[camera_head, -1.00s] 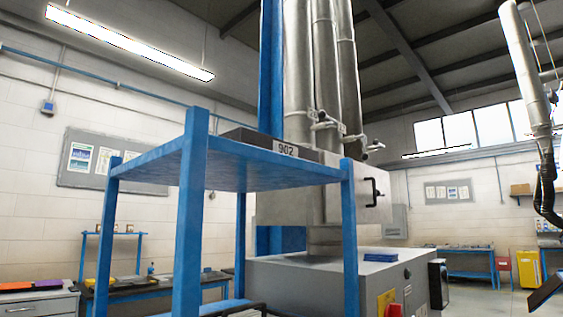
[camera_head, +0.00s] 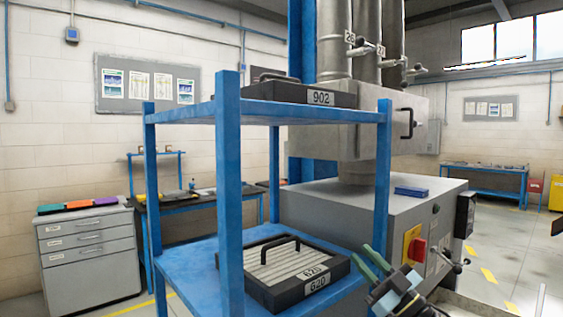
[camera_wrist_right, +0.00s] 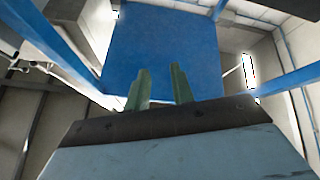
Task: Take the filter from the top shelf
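A dark filter labelled 902 (camera_head: 300,92) lies on the top shelf (camera_head: 190,113) of the blue rack, with a black handle on top. A second filter, labelled 620 (camera_head: 290,266), lies on the lower shelf (camera_head: 190,268), with a pale pleated face and a black handle. My right gripper (camera_head: 370,261) is beside the rack's right side, near the lower filter's height, and is apart from both filters. Its two green fingers stand apart with nothing between them in the right wrist view (camera_wrist_right: 159,85), under a blue shelf surface. My left gripper is not in view.
Blue rack posts (camera_head: 228,190) stand in front of the shelves. A grey machine (camera_head: 340,212) with a red switch (camera_head: 417,250) stands behind and right of the rack. A drawer cabinet (camera_head: 90,255) is at left. Open floor shows at right.

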